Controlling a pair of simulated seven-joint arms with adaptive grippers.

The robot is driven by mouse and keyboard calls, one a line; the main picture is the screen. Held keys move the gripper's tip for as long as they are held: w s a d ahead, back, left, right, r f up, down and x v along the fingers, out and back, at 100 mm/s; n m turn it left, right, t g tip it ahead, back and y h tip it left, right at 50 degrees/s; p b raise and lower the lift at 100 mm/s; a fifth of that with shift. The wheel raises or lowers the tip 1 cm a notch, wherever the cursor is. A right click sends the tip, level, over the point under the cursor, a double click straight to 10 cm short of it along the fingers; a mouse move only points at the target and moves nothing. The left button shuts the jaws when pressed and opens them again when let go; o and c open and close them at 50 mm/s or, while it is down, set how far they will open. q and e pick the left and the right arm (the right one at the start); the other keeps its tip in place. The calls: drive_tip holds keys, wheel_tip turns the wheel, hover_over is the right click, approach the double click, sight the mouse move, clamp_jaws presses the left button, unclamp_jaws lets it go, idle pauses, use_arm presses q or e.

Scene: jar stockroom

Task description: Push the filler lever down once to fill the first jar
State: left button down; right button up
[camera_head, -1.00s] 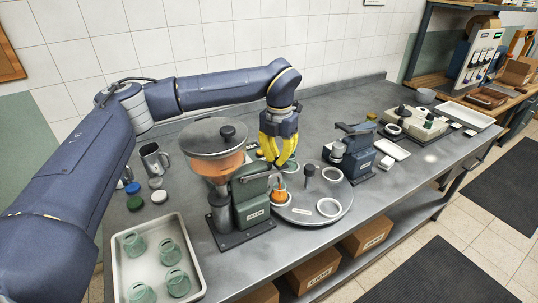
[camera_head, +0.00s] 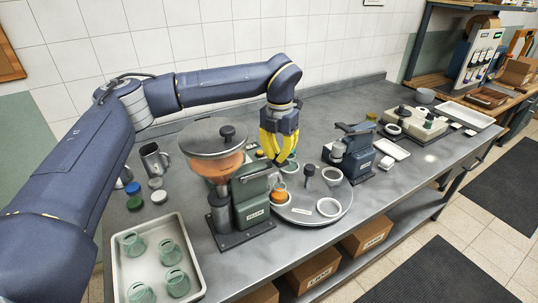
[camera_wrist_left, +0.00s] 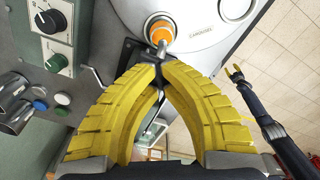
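The filler (camera_head: 251,200) is a grey-green machine with a lidded hopper of orange filling (camera_head: 220,163). A jar (camera_head: 279,198) with orange in it stands on the round carousel (camera_head: 315,211), by the filler's spout; the orange also shows in the left wrist view (camera_wrist_left: 161,32). My left gripper (camera_head: 279,163) has its yellow fingertips together, beside the filler's upper part. In the left wrist view the fingertips (camera_wrist_left: 160,68) are close to a dark bar (camera_wrist_left: 127,54), apparently the lever, partly hidden by them.
A tray (camera_head: 197,247) with several empty green jars lies at the front left, with lids (camera_head: 135,203) and a metal mug (camera_head: 154,158) behind it. A blue machine (camera_head: 354,152) stands right of the carousel. The counter's front edge is close to the carousel.

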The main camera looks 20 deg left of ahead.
use_arm(q)
drive_tip(key=shift+r, duration=3.25)
drive_tip(key=shift+r, duration=0.1)
wheel_tip(320, 180, up, 5)
drive_tip(key=shift+f, duration=0.1)
